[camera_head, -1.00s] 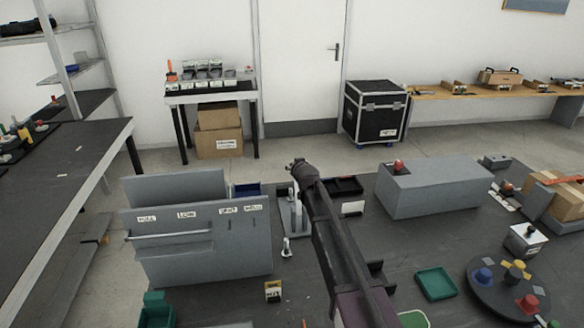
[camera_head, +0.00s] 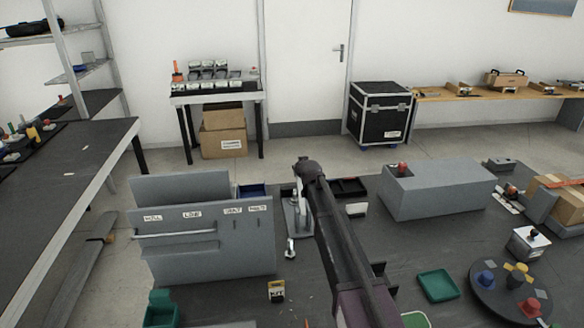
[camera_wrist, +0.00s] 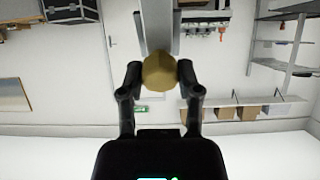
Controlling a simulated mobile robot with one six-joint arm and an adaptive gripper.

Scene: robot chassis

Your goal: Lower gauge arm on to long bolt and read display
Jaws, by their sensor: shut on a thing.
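My gripper (camera_wrist: 160,82) is shut on a round tan knob (camera_wrist: 159,70) in the wrist view. A grey bar-like piece (camera_wrist: 158,28) extends beyond the knob; it may be the gauge arm. In the head view a pale metal fixture (camera_head: 291,213), perhaps the gauge stand, is on the dark bench, partly hidden by my arm. A small shiny metal piece (camera_head: 291,249) stands in front of it; I cannot tell whether it is the long bolt. My fingers are hidden behind my arm in the head view. No display can be made out.
A grey labelled rack (camera_head: 206,245) stands left of my arm. A long grey block (camera_head: 437,188) with a red knob is on the right. A green tray (camera_head: 437,285) and a round dark turntable (camera_head: 510,295) with coloured pegs are at lower right. Bare bench lies between.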

